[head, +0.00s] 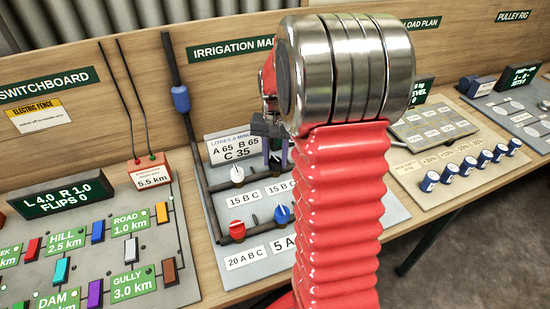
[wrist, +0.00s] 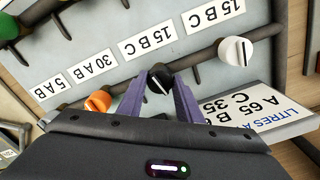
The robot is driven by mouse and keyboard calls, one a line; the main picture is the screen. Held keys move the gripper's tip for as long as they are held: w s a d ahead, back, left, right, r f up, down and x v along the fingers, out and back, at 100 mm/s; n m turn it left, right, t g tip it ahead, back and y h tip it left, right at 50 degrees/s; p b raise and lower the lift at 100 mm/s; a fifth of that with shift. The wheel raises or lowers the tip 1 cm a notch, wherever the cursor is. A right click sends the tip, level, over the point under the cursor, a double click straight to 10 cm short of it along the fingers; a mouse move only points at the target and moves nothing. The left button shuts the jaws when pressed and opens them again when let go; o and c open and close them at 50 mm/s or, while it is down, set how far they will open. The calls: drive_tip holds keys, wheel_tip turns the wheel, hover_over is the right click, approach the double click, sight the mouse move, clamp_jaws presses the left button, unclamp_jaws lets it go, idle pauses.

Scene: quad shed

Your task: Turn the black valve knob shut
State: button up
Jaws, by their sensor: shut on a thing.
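The black valve knob (wrist: 160,78) has a white pointer line and sits on the dark pipe of the irrigation panel. In the wrist view my gripper (wrist: 160,90) has its two purple fingers on either side of this knob, shut on it. The knob's pointer line runs slanted in the wrist view; whether the valve is open or shut I cannot tell.
A white knob (wrist: 235,51) and an orange knob (wrist: 98,101) sit on either side of the black one. Red (head: 237,229) and blue (head: 282,213) knobs are on the lower pipe. The sign reading A 65, B 65, C 35 (head: 234,149) stands close behind my gripper.

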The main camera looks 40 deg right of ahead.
sight(275, 158)
drive_tip(key=shift+m, duration=1.3)
drive_tip(key=shift+w, duration=0.1)
drive_tip(key=o, duration=1)
drive_tip(key=shift+r, duration=0.1)
wheel_tip(275, 158, up, 14)
drive_tip(key=shift+f, duration=0.2)
